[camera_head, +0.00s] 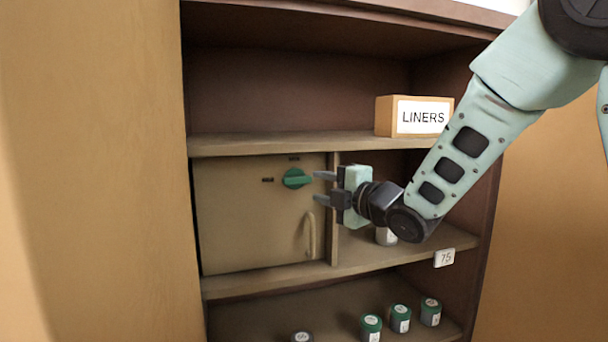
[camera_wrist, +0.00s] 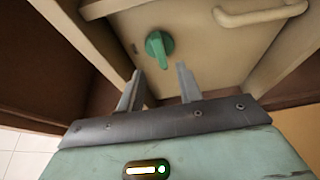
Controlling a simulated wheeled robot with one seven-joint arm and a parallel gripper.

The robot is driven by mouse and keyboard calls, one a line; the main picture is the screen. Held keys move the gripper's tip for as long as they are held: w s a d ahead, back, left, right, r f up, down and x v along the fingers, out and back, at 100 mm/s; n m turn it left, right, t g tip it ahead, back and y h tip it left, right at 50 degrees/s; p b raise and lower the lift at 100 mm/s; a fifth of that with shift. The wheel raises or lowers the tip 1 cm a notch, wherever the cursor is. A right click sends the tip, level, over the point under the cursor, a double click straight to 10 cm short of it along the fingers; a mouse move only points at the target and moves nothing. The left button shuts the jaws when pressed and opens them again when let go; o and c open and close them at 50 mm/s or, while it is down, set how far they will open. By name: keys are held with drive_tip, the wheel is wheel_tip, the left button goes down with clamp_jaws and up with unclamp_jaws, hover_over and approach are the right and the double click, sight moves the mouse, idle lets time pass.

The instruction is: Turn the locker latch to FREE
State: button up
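The locker door (camera_head: 250,220) is a tan panel on the middle shelf, and it is shut. The green latch knob (camera_head: 296,178) sits near the door's top right, its handle lying roughly level in the head view. Small dark labels show above it and to its left, too small to read. The latch also shows in the wrist view (camera_wrist: 158,46), ahead of my fingertips. My gripper (camera_head: 318,187) is open and empty, just right of the latch. In the wrist view the fingers (camera_wrist: 160,80) are spread, with a gap between them and the latch.
A curved door handle (camera_head: 310,235) is below the latch. A box marked LINERS (camera_head: 415,116) stands on the shelf above. A white jar (camera_head: 386,237) is behind my wrist, near a tag reading 75 (camera_head: 444,258). Several green-lidded jars (camera_head: 400,318) stand on the bottom shelf.

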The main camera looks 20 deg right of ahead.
sight(300, 181)
drive_tip(key=p+x, duration=0.2)
drive_tip(key=x, duration=0.4)
drive_tip(key=shift+w+a+p, duration=0.1)
drive_tip(key=shift+w+p, duration=0.2)
clamp_jaws()
